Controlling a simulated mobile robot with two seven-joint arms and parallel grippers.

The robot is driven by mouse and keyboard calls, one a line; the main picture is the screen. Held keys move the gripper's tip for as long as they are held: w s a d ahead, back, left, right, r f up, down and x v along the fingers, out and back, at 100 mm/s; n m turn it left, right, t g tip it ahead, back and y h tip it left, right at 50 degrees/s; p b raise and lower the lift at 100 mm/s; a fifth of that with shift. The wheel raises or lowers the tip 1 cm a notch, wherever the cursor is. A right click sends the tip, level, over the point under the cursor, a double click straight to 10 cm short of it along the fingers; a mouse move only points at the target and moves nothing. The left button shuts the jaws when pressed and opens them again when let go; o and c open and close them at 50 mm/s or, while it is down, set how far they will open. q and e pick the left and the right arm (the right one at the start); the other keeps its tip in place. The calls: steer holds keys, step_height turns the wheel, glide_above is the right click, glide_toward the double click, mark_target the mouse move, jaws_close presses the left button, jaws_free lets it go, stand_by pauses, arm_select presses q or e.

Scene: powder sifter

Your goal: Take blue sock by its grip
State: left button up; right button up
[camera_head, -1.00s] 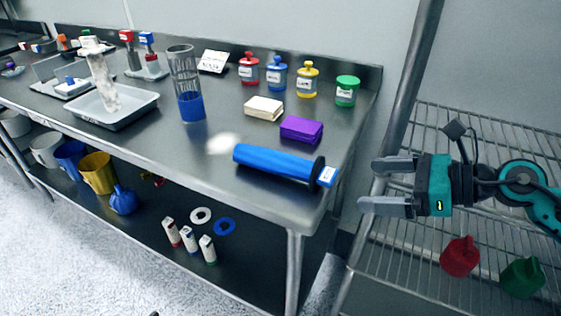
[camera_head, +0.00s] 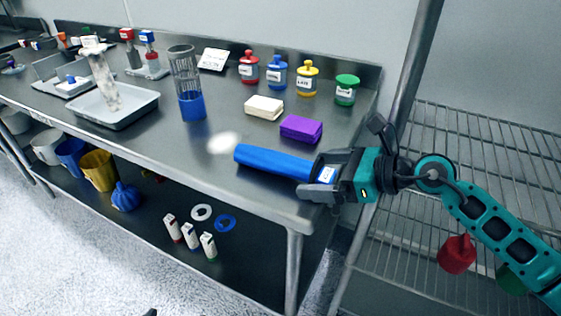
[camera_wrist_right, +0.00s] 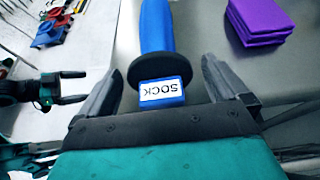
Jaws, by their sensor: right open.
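The blue sock (camera_head: 272,162) is a long blue cylinder lying on the steel table near its front right edge. Its black disc and blue grip block with a white "SOCK" label (camera_wrist_right: 162,91) point toward my right gripper. My right gripper (camera_head: 318,178) is open at that end. In the right wrist view its fingers (camera_wrist_right: 163,68) stand either side of the labelled grip, with a visible gap on each side. My left gripper (camera_wrist_right: 72,87) shows small at the left of the right wrist view, its fingers apart and empty.
A purple block (camera_head: 301,129) and a cream block (camera_head: 264,108) lie behind the sock. Several lidded jars (camera_head: 277,73) stand along the back. A clear cylinder with a blue base (camera_head: 187,85) stands left. A wire rack (camera_head: 470,150) is right of the table.

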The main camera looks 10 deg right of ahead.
steer(key=shift+a, duration=0.1)
steer(key=c, duration=1.1)
steer(key=shift+r, duration=0.1)
